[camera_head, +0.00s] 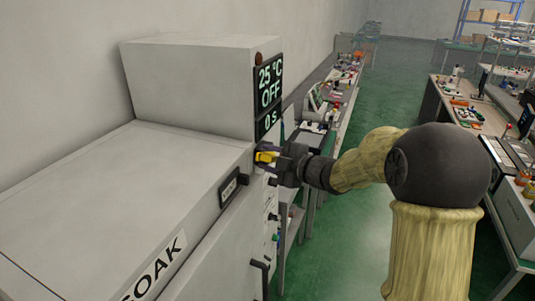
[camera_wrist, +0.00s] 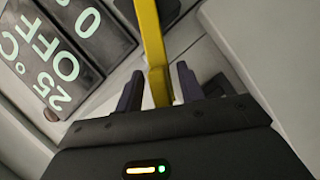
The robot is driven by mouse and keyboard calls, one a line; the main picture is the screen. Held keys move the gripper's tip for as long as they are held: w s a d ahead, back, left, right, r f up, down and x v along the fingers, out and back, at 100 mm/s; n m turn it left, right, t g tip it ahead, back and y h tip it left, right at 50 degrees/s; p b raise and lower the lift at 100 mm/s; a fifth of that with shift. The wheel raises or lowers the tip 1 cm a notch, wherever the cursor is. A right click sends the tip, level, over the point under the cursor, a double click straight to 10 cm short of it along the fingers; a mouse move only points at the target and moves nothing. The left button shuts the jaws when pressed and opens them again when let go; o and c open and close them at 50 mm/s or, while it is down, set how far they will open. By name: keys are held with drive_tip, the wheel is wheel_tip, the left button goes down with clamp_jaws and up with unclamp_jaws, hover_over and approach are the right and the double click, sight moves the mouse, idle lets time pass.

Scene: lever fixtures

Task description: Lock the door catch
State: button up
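The door catch is a yellow lever (camera_head: 266,156) on the front of a large pale machine (camera_head: 190,85), just below its display. My gripper (camera_head: 274,157) is at the lever, reaching in from the right. In the wrist view the yellow lever (camera_wrist: 152,45) comes down from the top edge to between the two dark fingers of my gripper (camera_wrist: 160,88). The fingers stand apart with a visible gap on each side of the lever, so the gripper is open around it. The catch's base and the parts it engages are hidden.
The display (camera_head: 269,95) reads 25 °C, OFF and 0 s. Benches with small items stand behind and at right (camera_head: 470,105). Green floor (camera_head: 385,100) is clear between them.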

drive_tip(key=shift+w+a+f, duration=0.1)
drive_tip(key=shift+w+a, duration=0.15)
clamp_jaws()
